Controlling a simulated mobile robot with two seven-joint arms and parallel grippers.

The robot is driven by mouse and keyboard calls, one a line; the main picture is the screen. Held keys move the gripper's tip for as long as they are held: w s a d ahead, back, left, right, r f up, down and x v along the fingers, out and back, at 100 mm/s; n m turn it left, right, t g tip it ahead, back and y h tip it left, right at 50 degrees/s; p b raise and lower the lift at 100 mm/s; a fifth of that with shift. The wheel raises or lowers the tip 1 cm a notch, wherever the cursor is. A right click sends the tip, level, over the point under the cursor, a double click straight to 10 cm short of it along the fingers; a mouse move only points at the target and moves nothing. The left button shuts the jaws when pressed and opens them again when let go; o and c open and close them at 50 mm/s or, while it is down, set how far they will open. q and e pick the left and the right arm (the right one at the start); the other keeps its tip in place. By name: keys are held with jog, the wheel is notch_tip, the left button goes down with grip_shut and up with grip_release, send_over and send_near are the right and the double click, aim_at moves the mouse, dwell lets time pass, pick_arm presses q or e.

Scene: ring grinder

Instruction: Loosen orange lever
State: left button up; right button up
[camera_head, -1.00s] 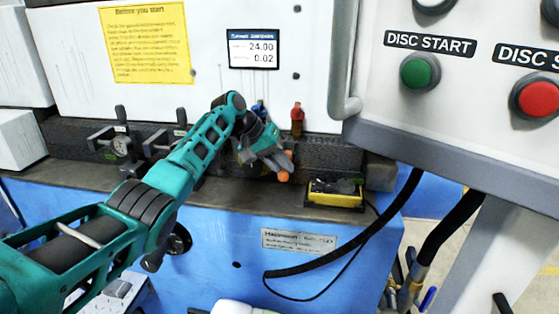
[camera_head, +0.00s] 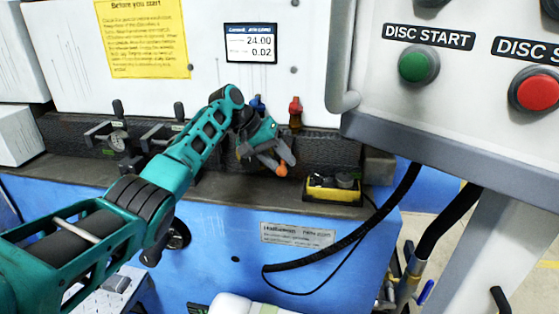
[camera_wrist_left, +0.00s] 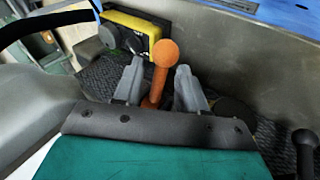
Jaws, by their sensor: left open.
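The orange lever shows in the left wrist view (camera_wrist_left: 164,58) as a round orange ball on an orange stem. In the head view its ball (camera_head: 281,170) shows just below the gripper tips. My left gripper (camera_head: 277,163) is open at the lever, in front of the dark machine bed. In the left wrist view the two grey fingers (camera_wrist_left: 158,85) stand on either side of the lever's stem, with gaps visible, and the ball lies beyond the fingertips. The lever's base is hidden by the gripper. My right gripper is not in view.
A yellow and black box (camera_head: 333,190) sits on the ledge right of the gripper. A red valve (camera_head: 295,112) and a blue one (camera_head: 257,105) stand behind. The control panel (camera_head: 440,110) juts in at right. A black cable (camera_head: 345,240) hangs below.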

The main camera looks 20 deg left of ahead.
pick_arm(q)
jog(key=v, duration=1.2)
jog(key=shift+a+r, duration=0.15)
jog(key=shift+r, duration=0.15)
jog(key=shift+s, duration=0.1)
jog(key=s+d+f+m+y, duration=0.1)
jog(key=s+d+f, duration=0.2)
jog(key=s+f, duration=0.35)
jog(key=s+d+f+m+g+y, duration=0.1)
jog(key=s+d+f+y, duration=0.15)
jog(key=f, duration=0.75)
jog(key=s+d+f+m, duration=0.1)
jog(key=s+d+f, duration=0.1)
jog(key=s+f, duration=0.5)
jog(key=s+d+f+t+y, duration=0.1)
jog(key=s, duration=1)
jog(key=s+d+f+y, duration=0.1)
jog(key=s+y, duration=0.1)
jog(key=s, duration=0.9)
jog(key=w+d+f+m+t+h, duration=0.1)
jog(key=w+d+f+t+h, duration=0.1)
jog(key=w+f+t, duration=0.5)
jog(key=shift+w+d+f, duration=0.2)
jog(key=shift+d+f, duration=0.4)
jog(key=shift+f, duration=0.5)
